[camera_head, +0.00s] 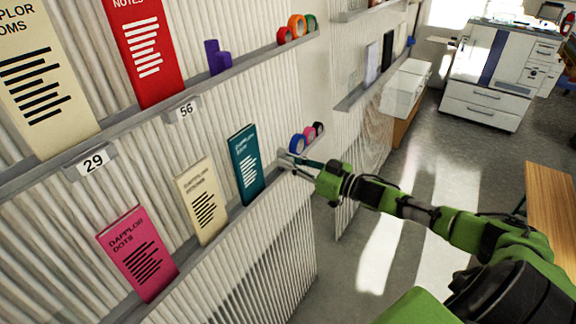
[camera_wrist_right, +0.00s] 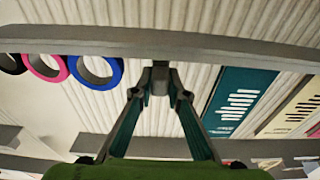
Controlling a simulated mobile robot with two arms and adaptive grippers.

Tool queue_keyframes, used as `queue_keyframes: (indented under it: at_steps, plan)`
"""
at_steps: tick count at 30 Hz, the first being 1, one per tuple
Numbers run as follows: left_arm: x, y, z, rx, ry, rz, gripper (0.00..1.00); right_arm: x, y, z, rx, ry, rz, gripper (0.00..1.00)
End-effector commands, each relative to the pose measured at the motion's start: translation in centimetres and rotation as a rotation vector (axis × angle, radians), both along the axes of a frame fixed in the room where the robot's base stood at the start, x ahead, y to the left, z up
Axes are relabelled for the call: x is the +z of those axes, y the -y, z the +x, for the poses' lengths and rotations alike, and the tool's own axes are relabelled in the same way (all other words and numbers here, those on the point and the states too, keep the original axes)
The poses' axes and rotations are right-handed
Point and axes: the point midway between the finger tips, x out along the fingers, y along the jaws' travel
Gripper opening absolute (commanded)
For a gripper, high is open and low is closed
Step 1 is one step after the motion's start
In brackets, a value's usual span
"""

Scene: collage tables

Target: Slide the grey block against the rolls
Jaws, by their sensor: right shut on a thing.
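My right gripper (camera_head: 290,161) reaches in from the right to the lower wall ledge. In the wrist view its fingertips (camera_wrist_right: 161,88) are closed on a small grey block (camera_wrist_right: 160,77) at the ledge. The rolls stand on the same ledge: a blue roll (camera_head: 298,144), a pink roll (camera_head: 309,134) and a black roll (camera_head: 319,128). The wrist view also shows the blue roll (camera_wrist_right: 96,72) nearest the block, with a gap between them. In the head view the block is small and mostly covered by the gripper. My left gripper is not in view.
A teal booklet (camera_head: 246,166) stands on the ledge on the other side of the block from the rolls. Cream (camera_head: 203,205) and pink (camera_head: 137,253) booklets stand farther along. An upper ledge (camera_head: 250,61) holds more rolls and a purple object (camera_head: 216,58).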

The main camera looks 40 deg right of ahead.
Motion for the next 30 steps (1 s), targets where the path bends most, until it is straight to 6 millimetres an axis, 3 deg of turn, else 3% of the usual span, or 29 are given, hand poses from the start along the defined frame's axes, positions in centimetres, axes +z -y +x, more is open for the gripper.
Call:
queue_keyframes:
  at_steps: [1,2,3,4,17,30]
  plan:
    - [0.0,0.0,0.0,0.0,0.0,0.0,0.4,0.0,0.0,0.0,0.0,-0.001,0.001,0.0]
    - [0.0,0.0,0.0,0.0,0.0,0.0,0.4,0.0,0.0,0.0,0.0,-0.001,0.001,0.17]
    - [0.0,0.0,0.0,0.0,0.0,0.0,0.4,0.0,0.0,0.0,0.0,-0.001,0.001,0.28]
    - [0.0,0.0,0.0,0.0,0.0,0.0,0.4,0.0,0.0,0.0,0.0,-0.001,0.001,0.32]
    - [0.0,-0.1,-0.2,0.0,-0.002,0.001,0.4,-0.1,0.1,-0.4,0.0,-0.003,0.001,0.32]
    - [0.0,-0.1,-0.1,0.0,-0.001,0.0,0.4,-0.2,2.0,-5.1,0.0,-0.006,0.0,0.32]
